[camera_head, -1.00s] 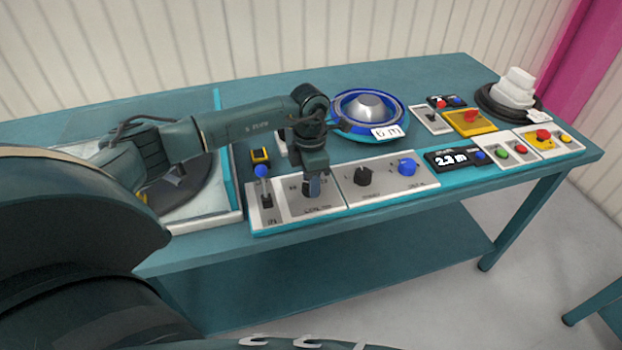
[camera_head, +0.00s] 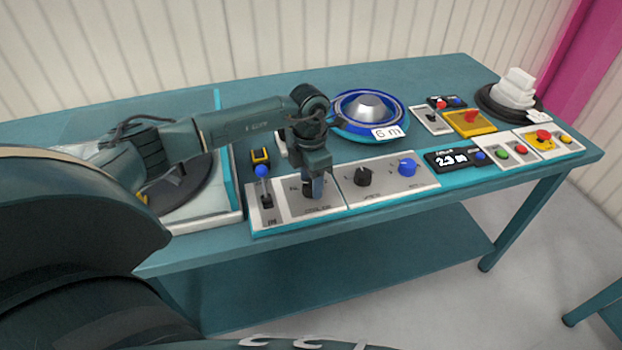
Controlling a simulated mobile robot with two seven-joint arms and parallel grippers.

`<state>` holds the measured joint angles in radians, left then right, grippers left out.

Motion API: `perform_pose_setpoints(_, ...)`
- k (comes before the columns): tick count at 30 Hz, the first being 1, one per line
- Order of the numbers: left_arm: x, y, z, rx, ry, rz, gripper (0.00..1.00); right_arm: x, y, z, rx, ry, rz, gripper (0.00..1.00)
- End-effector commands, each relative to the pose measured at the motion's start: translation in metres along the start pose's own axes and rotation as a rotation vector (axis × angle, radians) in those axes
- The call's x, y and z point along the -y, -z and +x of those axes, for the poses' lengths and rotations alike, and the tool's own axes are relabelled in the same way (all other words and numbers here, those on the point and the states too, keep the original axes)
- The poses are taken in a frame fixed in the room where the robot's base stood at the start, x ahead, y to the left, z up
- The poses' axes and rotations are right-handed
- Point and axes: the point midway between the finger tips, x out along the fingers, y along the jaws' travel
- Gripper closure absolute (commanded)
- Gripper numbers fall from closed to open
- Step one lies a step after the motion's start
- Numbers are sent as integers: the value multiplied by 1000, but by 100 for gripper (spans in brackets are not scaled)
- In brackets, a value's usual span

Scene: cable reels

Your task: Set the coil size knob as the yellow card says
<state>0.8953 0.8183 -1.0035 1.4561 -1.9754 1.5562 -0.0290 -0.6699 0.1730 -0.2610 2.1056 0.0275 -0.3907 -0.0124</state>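My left gripper (camera_head: 313,189) points straight down over the left half of the white control panel (camera_head: 292,213), at the coil size knob. The gripper covers nearly all of that knob, so its setting does not show. The fingers are at knob height; whether they are shut on it I cannot tell. A small printed label, too small to read, lies just in front of the fingers. I cannot make out a readable yellow card; a small yellow and black item (camera_head: 260,156) lies behind the panel. My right gripper is out of view.
Close by are a blue-tipped lever (camera_head: 263,173), a black knob (camera_head: 363,176) and a blue knob (camera_head: 407,167). A blue reel (camera_head: 350,127) with a "6 m" tag stands behind. A black display (camera_head: 447,160) reads about 2.9 m. Buttons fill the right end.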

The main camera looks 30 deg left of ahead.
Motion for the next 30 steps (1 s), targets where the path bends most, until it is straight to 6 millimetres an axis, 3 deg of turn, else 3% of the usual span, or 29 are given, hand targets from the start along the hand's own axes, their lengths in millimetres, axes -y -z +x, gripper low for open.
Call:
perform_pose_setpoints(4,0,0,0,-1,0,1,42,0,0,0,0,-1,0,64)
perform_pose_setpoints(14,0,0,-6,1,0,3,42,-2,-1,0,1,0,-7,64)
perform_pose_setpoints(30,0,-1,-112,3,-2,2,42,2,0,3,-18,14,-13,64)
